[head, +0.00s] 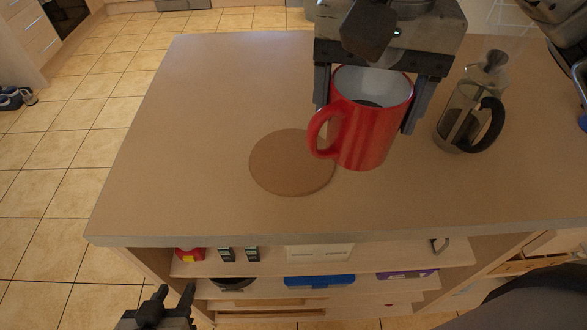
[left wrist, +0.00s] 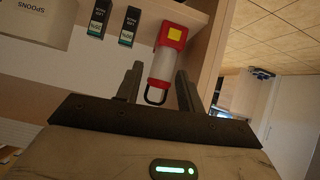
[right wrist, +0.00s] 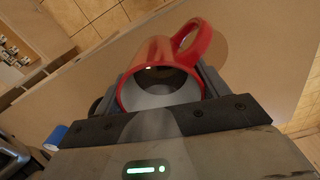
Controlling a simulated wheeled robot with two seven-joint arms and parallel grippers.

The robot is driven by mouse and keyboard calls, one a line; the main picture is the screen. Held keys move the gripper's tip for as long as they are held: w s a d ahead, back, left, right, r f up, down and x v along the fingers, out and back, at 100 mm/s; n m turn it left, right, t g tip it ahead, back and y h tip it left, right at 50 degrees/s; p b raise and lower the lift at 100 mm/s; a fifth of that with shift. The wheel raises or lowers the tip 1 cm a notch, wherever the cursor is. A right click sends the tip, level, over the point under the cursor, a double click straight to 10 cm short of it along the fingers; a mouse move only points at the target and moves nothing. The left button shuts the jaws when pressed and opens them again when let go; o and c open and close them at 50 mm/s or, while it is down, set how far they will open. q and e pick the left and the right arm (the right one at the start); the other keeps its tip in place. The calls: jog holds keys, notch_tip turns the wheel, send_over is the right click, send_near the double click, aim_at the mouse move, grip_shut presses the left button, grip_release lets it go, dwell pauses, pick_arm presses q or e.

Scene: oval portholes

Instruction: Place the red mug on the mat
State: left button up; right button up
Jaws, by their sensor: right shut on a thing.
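The red mug (head: 372,130) is upright above the counter in the head view, white inside with its handle toward the left. My right gripper (head: 368,105) is shut on the mug, one finger on each side of it. The mug also fills the middle of the right wrist view (right wrist: 165,65). The round brown mat (head: 285,165) lies on the counter just left of the mug, and the mug hides its right edge. My left gripper (head: 170,298) is open and empty, below the counter's front edge. It also shows in the left wrist view (left wrist: 158,88).
A glass French press (head: 465,112) stands on the counter (head: 200,130) right of the mug. The counter's left part is clear. Open shelves under its front edge hold a red lantern-like item (left wrist: 168,55), a blue item (head: 320,281) and several small things.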

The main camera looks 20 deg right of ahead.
jog(key=shift+s+r+m, duration=0.15)
jog(key=shift+s+m, duration=0.25)
jog(key=shift+s, duration=0.25)
jog(key=w+a+f, duration=0.3)
jog(key=w+f, duration=0.1)
jog(key=w, duration=0.4)
jog(key=p, duration=0.2)
send_over(292, 159)
notch_tip(292, 159, down, 8)
jog(key=shift+f, duration=0.65)
jog(key=o, duration=1.2)
jog(key=shift+r, duration=0.1)
jog(key=shift+o, duration=0.4)
jog(key=shift+r+p, duration=0.35)
pick_arm(q)
jog(key=shift+b, duration=0.85)
pick_arm(e)
notch_tip(292, 159, up, 12)
jog(key=shift+f, duration=0.15)
